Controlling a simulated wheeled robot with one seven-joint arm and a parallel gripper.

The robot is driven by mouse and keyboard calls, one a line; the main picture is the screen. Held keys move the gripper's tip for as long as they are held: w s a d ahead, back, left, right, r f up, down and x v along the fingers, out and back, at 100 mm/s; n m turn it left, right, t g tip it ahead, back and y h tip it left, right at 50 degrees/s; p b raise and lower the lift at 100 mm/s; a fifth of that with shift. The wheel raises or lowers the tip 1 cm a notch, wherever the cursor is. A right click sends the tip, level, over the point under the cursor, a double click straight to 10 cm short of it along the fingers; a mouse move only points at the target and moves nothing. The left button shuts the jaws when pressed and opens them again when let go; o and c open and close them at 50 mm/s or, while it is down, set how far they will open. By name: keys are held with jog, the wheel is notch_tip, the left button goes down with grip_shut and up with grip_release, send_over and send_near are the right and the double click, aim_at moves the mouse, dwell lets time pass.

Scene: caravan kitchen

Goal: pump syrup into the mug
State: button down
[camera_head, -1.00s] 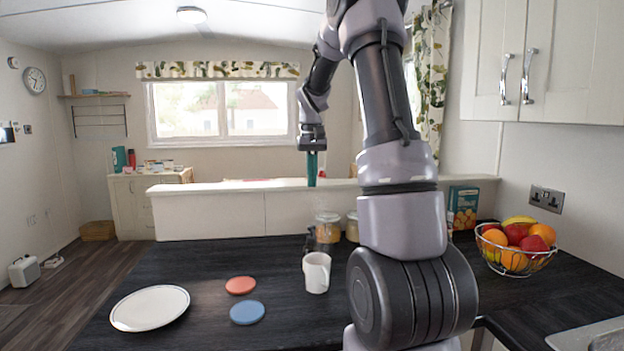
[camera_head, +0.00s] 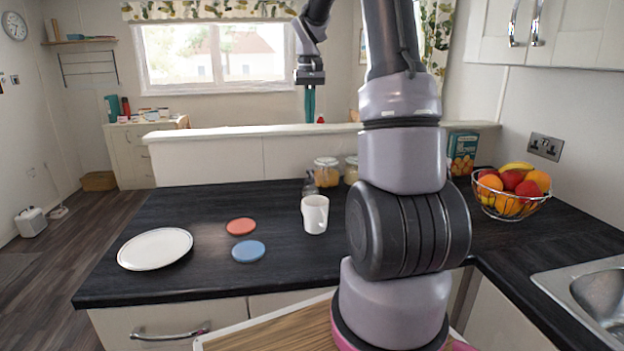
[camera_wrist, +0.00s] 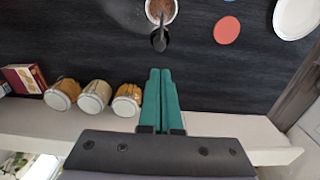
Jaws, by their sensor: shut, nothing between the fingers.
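The white mug (camera_head: 314,214) stands upright on the dark counter, and in the wrist view its round opening (camera_wrist: 162,8) shows brown inside.
Several lidded jars (camera_wrist: 128,100) and a teal box (camera_head: 463,152) stand along the low back wall (camera_head: 210,152). A white plate (camera_head: 155,249), a red coaster (camera_head: 241,226) and a blue coaster (camera_head: 248,251) lie left of the mug. A fruit basket (camera_head: 511,194) is at right.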

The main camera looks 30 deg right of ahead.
aim_at(310, 169)
jog(key=shift+f, duration=0.15)
notch_tip(310, 169, down, 14)
jog(key=shift+r, duration=0.1)
dwell(0.5)
jog(key=shift+s+f, duration=0.1)
jog(key=shift+f, duration=0.95)
notch_tip(310, 169, up, 14)
jog(key=shift+r, duration=0.15)
jog(key=shift+r, duration=0.1)
dwell(1.1)
